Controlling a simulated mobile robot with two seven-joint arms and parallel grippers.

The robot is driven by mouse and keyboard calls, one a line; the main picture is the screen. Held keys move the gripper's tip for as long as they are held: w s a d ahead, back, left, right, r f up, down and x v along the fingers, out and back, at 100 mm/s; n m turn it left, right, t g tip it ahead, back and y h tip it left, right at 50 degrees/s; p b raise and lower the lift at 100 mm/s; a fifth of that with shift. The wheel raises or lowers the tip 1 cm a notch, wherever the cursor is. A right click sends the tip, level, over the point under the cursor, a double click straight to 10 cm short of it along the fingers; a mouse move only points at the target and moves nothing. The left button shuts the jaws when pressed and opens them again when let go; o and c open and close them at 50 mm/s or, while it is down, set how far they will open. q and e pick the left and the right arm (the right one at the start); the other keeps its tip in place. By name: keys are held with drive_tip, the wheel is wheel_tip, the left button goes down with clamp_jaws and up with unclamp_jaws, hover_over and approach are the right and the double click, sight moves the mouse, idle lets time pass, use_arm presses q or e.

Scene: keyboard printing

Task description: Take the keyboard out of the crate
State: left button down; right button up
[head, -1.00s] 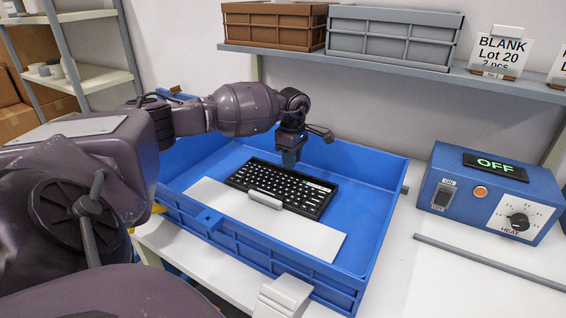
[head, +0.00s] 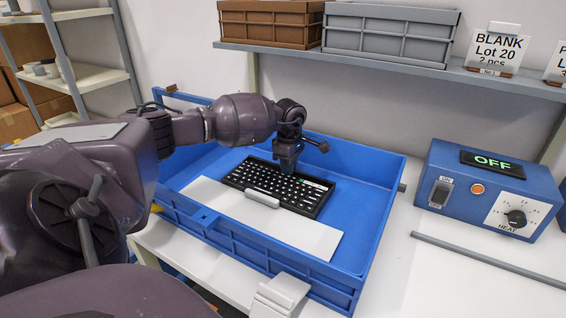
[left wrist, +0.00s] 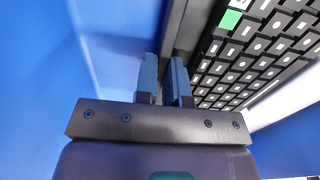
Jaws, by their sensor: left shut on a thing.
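The black keyboard (head: 268,183) with white-marked keys and one green key lies inside the blue crate (head: 368,188). A short pale bar (head: 262,199) sits at its front edge. My left gripper (head: 287,168) reaches down over the keyboard's back edge, fingers pointing down. In the left wrist view my left gripper (left wrist: 163,78) is shut on the keyboard's edge, with the keys (left wrist: 250,50) to the right of the fingers. The fingertips are partly hidden behind the edge. My right gripper is not in view.
A white panel (head: 300,237) lies in front of the keyboard in the crate. A pale block (head: 281,293) is at the crate's front wall. A blue heater box (head: 490,190) reading OFF and a grey bar (head: 490,260) are to the right. Bins stand on the shelf (head: 400,68) above.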

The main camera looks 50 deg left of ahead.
use_arm(q)
wheel_tip(320, 180, up, 20)
drive_tip(key=p, duration=0.1)
idle(0.5)
idle(0.4)
